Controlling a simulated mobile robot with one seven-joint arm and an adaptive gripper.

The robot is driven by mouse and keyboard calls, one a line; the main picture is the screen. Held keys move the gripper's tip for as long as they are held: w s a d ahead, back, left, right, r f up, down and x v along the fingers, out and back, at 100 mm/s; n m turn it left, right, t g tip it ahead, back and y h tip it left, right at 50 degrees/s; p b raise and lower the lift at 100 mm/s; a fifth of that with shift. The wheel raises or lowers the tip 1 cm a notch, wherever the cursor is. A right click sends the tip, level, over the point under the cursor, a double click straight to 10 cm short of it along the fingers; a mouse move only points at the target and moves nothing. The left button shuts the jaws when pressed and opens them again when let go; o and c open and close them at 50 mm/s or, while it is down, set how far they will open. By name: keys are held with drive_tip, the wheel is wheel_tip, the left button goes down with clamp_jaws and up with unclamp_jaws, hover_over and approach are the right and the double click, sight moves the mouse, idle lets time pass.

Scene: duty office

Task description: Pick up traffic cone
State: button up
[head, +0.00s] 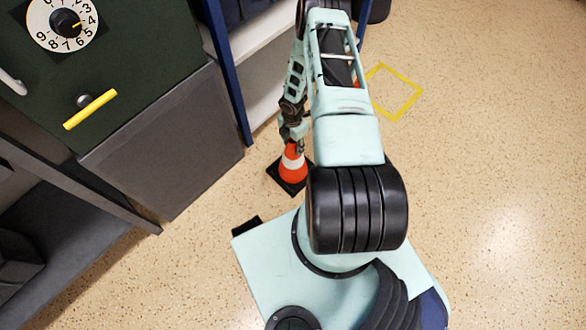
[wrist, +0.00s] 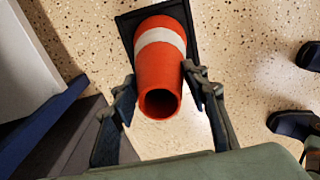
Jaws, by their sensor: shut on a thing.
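The traffic cone (head: 292,167) is orange with a white band and a dark square base. In the head view it stands upright on the floor beside the grey cabinet, partly hidden at its top by my gripper (head: 293,139). In the wrist view I look down on the cone (wrist: 160,70) and its open top hole. My gripper (wrist: 163,92) has one finger on each side of the cone's upper part and is shut on it. The base appears to rest on the floor.
A dark green safe (head: 130,60) with a white dial and yellow handle stands at the left. A shelf with a blue post (head: 229,75) stands just behind the cone. A yellow square outline (head: 397,92) marks the floor. The floor at the right is clear.

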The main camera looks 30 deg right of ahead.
clamp_jaws()
drive_tip(key=shift+r, duration=0.15)
